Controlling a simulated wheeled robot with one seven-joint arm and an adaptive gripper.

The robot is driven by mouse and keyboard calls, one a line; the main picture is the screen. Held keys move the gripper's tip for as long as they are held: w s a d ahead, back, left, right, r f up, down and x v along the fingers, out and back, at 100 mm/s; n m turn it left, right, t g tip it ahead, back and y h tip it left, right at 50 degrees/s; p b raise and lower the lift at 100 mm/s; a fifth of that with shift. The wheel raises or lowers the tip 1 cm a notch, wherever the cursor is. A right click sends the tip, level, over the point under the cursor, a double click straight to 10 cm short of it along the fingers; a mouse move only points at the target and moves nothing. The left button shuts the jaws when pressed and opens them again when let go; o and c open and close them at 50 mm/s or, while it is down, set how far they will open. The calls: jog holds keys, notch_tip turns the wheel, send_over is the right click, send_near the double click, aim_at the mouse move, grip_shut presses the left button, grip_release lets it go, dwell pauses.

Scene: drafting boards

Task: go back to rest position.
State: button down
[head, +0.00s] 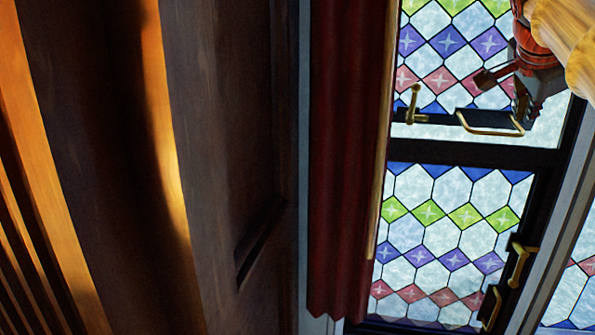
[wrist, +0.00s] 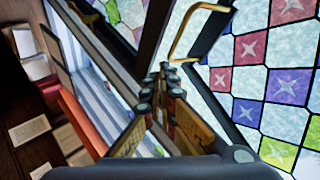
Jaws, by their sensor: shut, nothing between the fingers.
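My gripper (wrist: 168,73) is in the middle of the wrist view, with its fingers together and nothing between them. It also shows in the head view (head: 485,79) at the upper right, at the end of my arm. It is in front of a stained-glass window (head: 450,210) with coloured diamonds in dark frames. A brass handle (wrist: 184,32) is just beyond the fingertips in the wrist view. I cannot tell whether they touch. The head view is turned on its side.
A dark red curtain (head: 345,160) hangs beside the window. Dark wooden panelling (head: 230,130) fills the left of the head view. More brass window fittings (head: 521,265) show at the lower right. Pale papers or books (wrist: 30,131) are at the left of the wrist view.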

jog(key=w+a+f+n+g+y+b, duration=0.1)
jog(key=w+a+f+n+y, duration=0.15)
jog(key=f+n, duration=0.85)
jog(key=s+a+f+n+y+b, duration=0.1)
jog(key=s+a+f+b, duration=0.6)
jog(key=f, duration=1.5)
jog(key=s+a+f+n+g+y+b, duration=0.1)
jog(key=s+a+f+n+b, duration=0.3)
jog(key=f, duration=1.8)
jog(key=s+a+f+n+y+b, duration=0.2)
jog(key=s+a+f+y+b, duration=0.1)
jog(key=s+a+f+b, duration=0.8)
jog(key=s+f+b, duration=0.5)
jog(key=f+b, duration=0.4)
jog(key=f, duration=0.2)
jog(key=shift+a+f+n+g, duration=0.2)
jog(key=shift+n+g, duration=0.1)
jog(key=shift+n, duration=0.1)
jog(key=shift+r, duration=0.15)
